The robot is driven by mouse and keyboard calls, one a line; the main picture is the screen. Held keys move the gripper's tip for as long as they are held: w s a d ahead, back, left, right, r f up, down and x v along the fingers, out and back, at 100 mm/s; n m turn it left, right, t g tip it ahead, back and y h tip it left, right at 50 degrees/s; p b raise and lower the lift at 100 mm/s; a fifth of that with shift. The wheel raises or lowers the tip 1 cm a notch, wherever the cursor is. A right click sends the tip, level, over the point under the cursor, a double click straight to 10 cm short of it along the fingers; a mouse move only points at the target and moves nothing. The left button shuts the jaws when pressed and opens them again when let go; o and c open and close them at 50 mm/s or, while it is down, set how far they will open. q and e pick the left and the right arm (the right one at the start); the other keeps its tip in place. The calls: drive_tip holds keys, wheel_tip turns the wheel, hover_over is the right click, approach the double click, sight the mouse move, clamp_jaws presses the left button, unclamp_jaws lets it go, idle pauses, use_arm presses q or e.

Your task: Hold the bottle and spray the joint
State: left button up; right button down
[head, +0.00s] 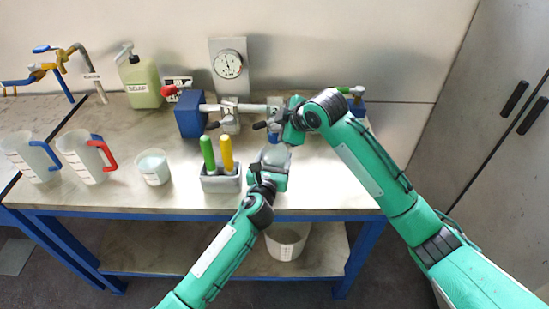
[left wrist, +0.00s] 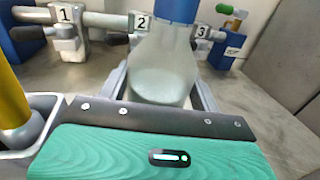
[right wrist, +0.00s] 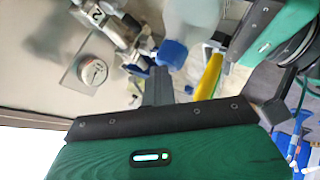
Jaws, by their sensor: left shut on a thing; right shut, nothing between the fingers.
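A translucent bottle (left wrist: 158,72) with a blue top (left wrist: 178,10) is between the fingers of my left gripper (left wrist: 162,82), which is shut on it. In the head view the bottle (head: 276,155) is partly hidden by my grippers. The pipe joints carry labels: 1 (left wrist: 66,14), 2 (left wrist: 141,22) and 3 (left wrist: 203,32); they stand behind the bottle. My right gripper (right wrist: 157,80) is shut and empty, near the blue top (right wrist: 171,53) in the right wrist view. I cannot tell whether it touches it. In the head view it hides part of the pipe.
A beaker (head: 153,168) and two jugs (head: 82,158) stand farther left. A gauge (head: 229,64), a blue block (head: 190,115) and a green jerrycan (head: 140,84) are behind.

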use_arm(q)
drive_tip(key=shift+s+d+r, duration=0.1)
drive_tip(key=shift+s+d, duration=0.05)
drive_tip(key=shift+d, duration=0.1)
use_arm(e)
drive_tip(key=shift+s+d+f, duration=0.1)
drive_tip(key=shift+d+f, duration=0.05)
drive_tip(key=shift+f, duration=0.55)
drive_tip(key=shift+d+f, duration=0.15)
drive_tip(key=shift+f, duration=0.55)
use_arm(q)
drive_tip(key=shift+a, duration=0.1)
use_arm(e)
drive_tip(key=shift+a+r, duration=0.1)
drive_tip(key=shift+r, duration=0.75)
use_arm(q)
drive_tip(key=shift+w+f, duration=0.2)
drive_tip(key=shift+w, duration=0.15)
use_arm(e)
drive_tip(key=r, duration=0.3)
drive_tip(key=shift+w+r+g, duration=0.2)
drive_tip(key=shift+w+g, duration=0.1)
drive_tip(key=shift+w, duration=0.05)
drive_tip(key=shift+r, duration=0.6)
use_arm(q)
drive_tip(key=shift+a+f, duration=0.1)
use_arm(e)
drive_tip(key=shift+r, duration=0.1)
